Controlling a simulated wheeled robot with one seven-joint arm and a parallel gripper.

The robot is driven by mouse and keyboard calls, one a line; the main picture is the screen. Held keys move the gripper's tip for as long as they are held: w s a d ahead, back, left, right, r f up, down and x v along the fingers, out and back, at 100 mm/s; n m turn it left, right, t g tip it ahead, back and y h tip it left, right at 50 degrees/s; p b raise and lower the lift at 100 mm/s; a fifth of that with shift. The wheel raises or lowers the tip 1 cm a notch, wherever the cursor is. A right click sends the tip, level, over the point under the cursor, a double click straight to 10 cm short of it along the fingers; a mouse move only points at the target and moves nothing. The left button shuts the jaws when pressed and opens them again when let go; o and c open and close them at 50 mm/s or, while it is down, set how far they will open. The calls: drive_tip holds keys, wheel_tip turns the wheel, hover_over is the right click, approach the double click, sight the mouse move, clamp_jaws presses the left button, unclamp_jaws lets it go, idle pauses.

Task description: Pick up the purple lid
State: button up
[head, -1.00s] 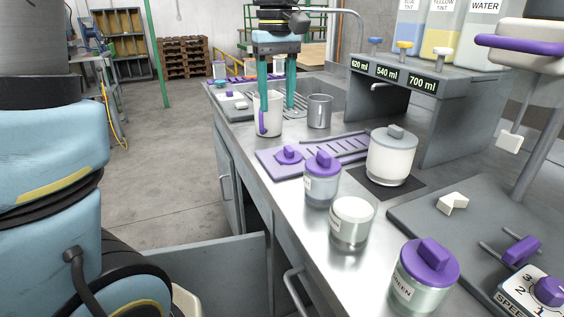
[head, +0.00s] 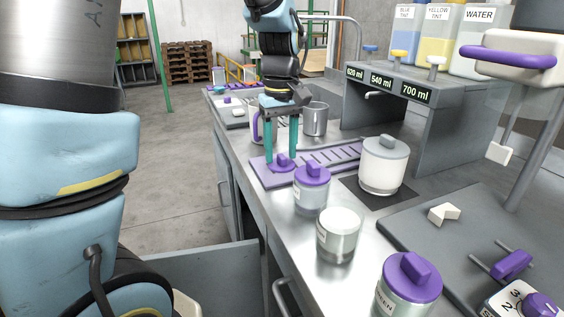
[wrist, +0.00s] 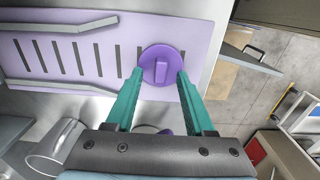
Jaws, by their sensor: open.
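A loose purple lid (head: 283,161) with a raised bar handle lies on the near end of the lilac slotted tray (head: 326,158). In the wrist view the lid (wrist: 161,66) is a round disc at the tray's end, its handle between and just beyond the fingertips. My gripper (head: 279,160) is open, pointing down, its teal fingers at the lid on either side of the handle. In the wrist view my gripper (wrist: 160,72) holds nothing. Whether the fingers touch the lid cannot be told. Other purple lids sit on a jar (head: 312,174) and on the green-labelled jar (head: 414,275).
A dispenser stand (head: 420,95) is at the back right.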

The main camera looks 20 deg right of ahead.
drive_tip(key=shift+c, duration=0.4)
clamp_jaws()
